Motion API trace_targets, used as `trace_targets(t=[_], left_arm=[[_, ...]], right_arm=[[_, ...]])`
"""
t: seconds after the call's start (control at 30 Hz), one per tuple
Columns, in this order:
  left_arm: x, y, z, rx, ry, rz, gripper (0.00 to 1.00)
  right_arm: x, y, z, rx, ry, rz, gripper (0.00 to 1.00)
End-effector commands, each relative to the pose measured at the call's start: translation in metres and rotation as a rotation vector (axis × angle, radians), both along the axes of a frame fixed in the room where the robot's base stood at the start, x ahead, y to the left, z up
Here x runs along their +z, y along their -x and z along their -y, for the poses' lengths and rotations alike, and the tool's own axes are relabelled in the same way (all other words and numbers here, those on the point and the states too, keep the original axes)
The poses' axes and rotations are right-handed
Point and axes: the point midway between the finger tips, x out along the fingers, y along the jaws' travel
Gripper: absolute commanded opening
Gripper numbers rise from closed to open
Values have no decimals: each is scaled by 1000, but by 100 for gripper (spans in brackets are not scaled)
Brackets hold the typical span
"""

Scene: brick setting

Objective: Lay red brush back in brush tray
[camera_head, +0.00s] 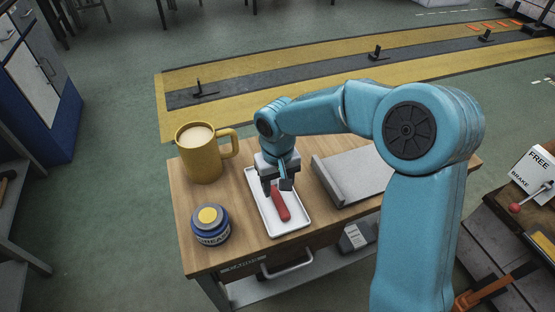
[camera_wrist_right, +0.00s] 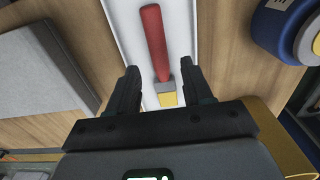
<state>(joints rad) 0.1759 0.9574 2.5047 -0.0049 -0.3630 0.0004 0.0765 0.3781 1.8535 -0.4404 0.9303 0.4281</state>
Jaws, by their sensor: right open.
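The red brush (camera_head: 280,204) lies in the white brush tray (camera_head: 293,228) on the wooden bench. In the right wrist view the brush's red handle (camera_wrist_right: 154,45) points away, with a grey ferrule and yellow bristles near my fingers. The tray's white floor (camera_wrist_right: 128,22) shows around it. My right gripper (camera_head: 277,187) is above the tray, over the brush's far end. Its two fingers (camera_wrist_right: 162,82) are spread apart, one on each side of the brush, with gaps visible and nothing held. My left gripper is not in either view.
A yellow mug (camera_head: 202,160) of pale drink stands left of the tray. A blue grease jar (camera_head: 210,227) stands at the near left. A grey flat board (camera_head: 350,178) lies right of the tray. Bare wood shows between them.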

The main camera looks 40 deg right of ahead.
Motion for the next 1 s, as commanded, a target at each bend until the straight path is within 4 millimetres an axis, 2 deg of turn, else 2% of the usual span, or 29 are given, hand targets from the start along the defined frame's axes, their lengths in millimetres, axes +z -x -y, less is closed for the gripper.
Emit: trace_targets(t=[0.03,0.2,0.4,0.6,1.0], left_arm=[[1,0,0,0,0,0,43],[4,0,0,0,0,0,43],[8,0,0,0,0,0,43],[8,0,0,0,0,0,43],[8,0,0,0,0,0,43]], right_arm=[[16,-2,0,-1,0,6,50],[61,-1,0,0,-1,5,50],[98,-1,0,-1,1,3,50],[111,0,0,0,0,0,50],[112,0,0,0,0,-1,50]])
